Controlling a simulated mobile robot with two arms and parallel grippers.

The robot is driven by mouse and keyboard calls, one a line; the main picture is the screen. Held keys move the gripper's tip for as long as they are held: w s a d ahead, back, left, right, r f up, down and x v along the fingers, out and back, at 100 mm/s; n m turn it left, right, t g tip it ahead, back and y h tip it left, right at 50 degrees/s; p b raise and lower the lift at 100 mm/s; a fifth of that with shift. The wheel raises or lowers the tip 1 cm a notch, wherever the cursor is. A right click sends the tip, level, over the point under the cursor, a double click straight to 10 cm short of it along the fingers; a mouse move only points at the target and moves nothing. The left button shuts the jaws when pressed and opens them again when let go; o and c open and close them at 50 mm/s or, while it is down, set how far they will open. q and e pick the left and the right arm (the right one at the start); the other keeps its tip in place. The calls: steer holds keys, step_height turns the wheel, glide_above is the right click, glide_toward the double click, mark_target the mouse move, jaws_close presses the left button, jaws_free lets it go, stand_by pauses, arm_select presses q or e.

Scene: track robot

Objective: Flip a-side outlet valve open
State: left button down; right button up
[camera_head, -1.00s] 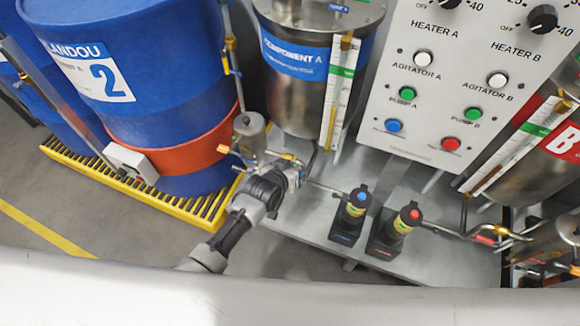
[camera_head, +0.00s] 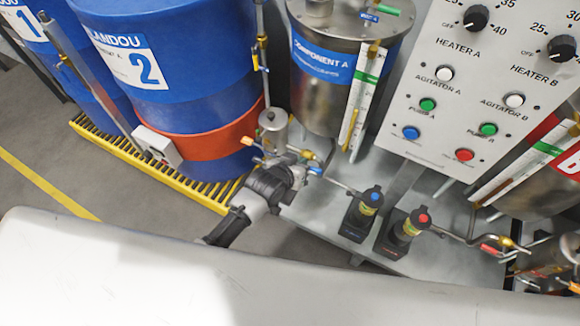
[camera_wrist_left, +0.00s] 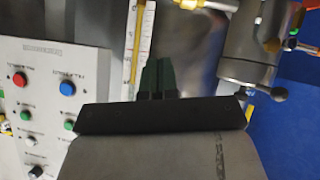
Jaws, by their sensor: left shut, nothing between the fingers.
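The Component A tank (camera_head: 330,97) is a steel vessel with a blue label, at upper centre in the head view. My right gripper is out of view.
The control panel (camera_head: 470,90) stands at right, with two small pumps (camera_head: 365,212) below it on the grey platform. The blue drum 2 (camera_head: 175,75) on a yellow grated pallet (camera_head: 205,190) is at left. The wrist view also shows the panel (camera_wrist_left: 45,80) and a gauge strip (camera_wrist_left: 140,45).

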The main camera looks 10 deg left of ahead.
arm_select(q)
steer(key=v, duration=0.5)
steer(key=shift+s+r, duration=0.1)
steer(key=shift+s, duration=0.05)
stand_by(0.3)
